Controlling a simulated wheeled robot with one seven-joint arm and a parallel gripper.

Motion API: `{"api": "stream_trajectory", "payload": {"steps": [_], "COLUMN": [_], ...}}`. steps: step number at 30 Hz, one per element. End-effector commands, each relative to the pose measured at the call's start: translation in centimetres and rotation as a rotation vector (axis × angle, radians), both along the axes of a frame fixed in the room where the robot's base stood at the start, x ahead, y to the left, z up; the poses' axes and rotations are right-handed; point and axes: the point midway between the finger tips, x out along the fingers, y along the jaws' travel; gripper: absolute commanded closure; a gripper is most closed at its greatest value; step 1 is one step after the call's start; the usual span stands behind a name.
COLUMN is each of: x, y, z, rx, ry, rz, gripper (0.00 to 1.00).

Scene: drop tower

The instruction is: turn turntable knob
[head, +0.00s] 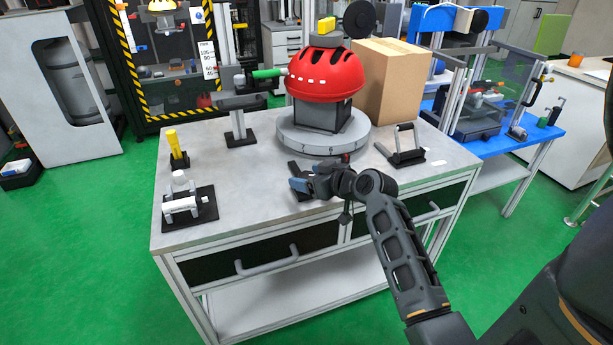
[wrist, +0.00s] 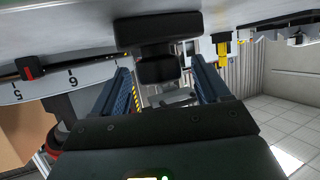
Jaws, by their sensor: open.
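The grey round turntable (head: 318,142) stands on the bench and bears a dark block with a red helmet (head: 325,74) on it. A red pointer sits by its numbered scale (wrist: 80,82), which shows at the left in the wrist view. A black knob-like part (wrist: 159,70) on a dark base at the turntable's front shows in the wrist view. My gripper (head: 306,177) is low over the bench in front of the turntable. In the wrist view my gripper (wrist: 160,85) is open, its blue fingers either side of the knob-like part. Contact cannot be told.
A cardboard box (head: 392,82) stands behind right of the turntable. A black handled stand (head: 404,148) is to the right. A yellow post (head: 177,148) and a black fixture with a white roller (head: 183,205) are at the left.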

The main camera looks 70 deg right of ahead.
Motion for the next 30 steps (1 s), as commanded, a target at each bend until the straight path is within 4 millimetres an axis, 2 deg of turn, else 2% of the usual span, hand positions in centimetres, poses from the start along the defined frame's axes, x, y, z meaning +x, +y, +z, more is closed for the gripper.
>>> {"api": "stream_trajectory", "payload": {"steps": [5, 15, 30], "x": [0.79, 0.91, 0.88], "y": [-0.35, -0.41, -0.41], "z": [-0.30, -0.41, -0.40], "rx": [0.000, 0.000, 0.000], "ry": [0.000, 0.001, 0.000], "rz": [0.001, 0.001, 0.000], "gripper": [0.25, 0.25, 0.73]}}
